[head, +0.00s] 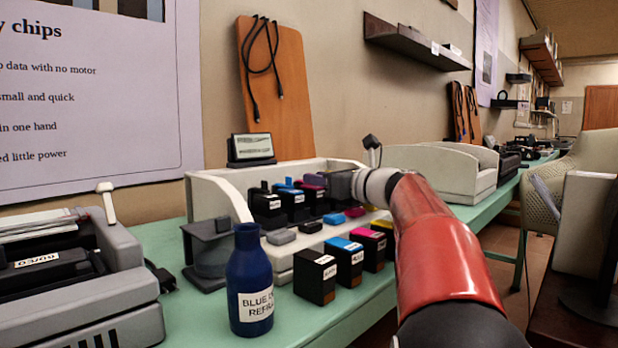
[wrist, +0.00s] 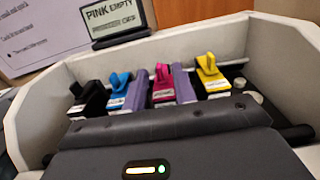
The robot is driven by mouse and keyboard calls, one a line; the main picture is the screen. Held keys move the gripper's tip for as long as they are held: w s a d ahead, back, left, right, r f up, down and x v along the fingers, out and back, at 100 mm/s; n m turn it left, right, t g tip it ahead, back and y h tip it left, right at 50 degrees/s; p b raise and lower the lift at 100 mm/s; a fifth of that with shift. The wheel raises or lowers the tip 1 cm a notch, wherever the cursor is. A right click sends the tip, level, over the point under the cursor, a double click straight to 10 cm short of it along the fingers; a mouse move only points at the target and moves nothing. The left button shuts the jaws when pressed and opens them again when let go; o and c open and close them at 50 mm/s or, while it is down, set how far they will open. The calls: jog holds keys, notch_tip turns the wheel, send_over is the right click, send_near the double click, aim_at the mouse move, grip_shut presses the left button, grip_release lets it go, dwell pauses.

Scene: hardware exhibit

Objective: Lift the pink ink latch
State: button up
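The pink ink latch (wrist: 163,75) is a magenta tab on top of the pink cartridge in the white printer housing. It stands between the blue latch (wrist: 118,80) and the yellow latch (wrist: 208,66) in the wrist view, and all three look upright. In the head view, the pink latch (head: 314,180) is small, just left of my gripper (head: 339,184). My gripper's dark body (wrist: 160,152) fills the bottom of the wrist view, in front of the row of latches.
A black cartridge (wrist: 88,97) sits at the row's left end. A display (wrist: 117,22) behind reads "PINK EMPTY". The housing's white walls (wrist: 215,42) surround the row. Loose cartridges (head: 315,276) and a blue bottle (head: 250,280) stand in front on the green table.

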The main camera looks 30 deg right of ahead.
jog(key=shift+x, duration=1.5)
jog(key=shift+a, duration=0.1)
grip_shut()
jog(key=shift+r+p, duration=0.1)
jog(key=shift+p, duration=0.2)
